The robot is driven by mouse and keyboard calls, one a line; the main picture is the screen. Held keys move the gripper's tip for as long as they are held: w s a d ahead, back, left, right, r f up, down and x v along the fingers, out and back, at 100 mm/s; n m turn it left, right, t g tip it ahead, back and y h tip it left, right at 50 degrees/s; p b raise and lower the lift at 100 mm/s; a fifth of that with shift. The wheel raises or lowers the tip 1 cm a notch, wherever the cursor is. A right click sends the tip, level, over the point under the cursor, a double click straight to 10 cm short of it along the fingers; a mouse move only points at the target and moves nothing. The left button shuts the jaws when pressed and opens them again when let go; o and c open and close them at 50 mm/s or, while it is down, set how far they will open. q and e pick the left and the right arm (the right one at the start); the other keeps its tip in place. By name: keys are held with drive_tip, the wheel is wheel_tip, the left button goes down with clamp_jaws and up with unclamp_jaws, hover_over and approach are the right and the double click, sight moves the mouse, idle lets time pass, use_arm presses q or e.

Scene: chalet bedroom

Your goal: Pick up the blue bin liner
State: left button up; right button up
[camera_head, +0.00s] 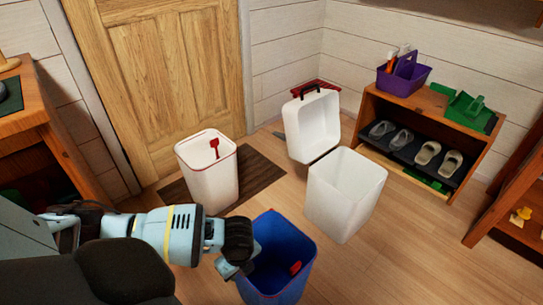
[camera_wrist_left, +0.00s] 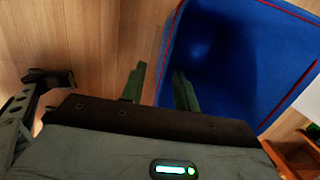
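The blue bin liner (camera_head: 302,240), an open-topped blue box with red edging, stands on the wood floor at bottom centre of the head view. A small red piece (camera_head: 296,268) shows inside it. My left gripper (camera_head: 232,268) is at its left rim. In the left wrist view, the gripper's two green fingers (camera_wrist_left: 160,88) are apart. The left wall of the liner (camera_wrist_left: 235,55) passes between them, one finger over the floor side and one over the blue inside. I cannot tell whether either finger touches the wall. My right gripper is not in view.
A white bin (camera_head: 208,180) with a red tool stands on a dark mat (camera_head: 262,172). A shoe shelf (camera_head: 372,105) holds a purple caddy (camera_head: 404,76). Floor at lower right is clear.

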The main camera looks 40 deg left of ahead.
sight(241, 277)
use_arm(q)
drive_tip(key=f+b, duration=0.2)
drive_tip(key=f, duration=0.1)
drive_tip(key=f+b, duration=0.1)
drive_tip(key=shift+w+f, duration=0.2)
drive_tip(key=shift+w, duration=0.1)
drive_tip(key=shift+f, duration=0.45)
drive_tip(key=shift+r, duration=0.1)
clamp_jaws()
drive_tip(key=shift+s, duration=0.1)
idle(0.7)
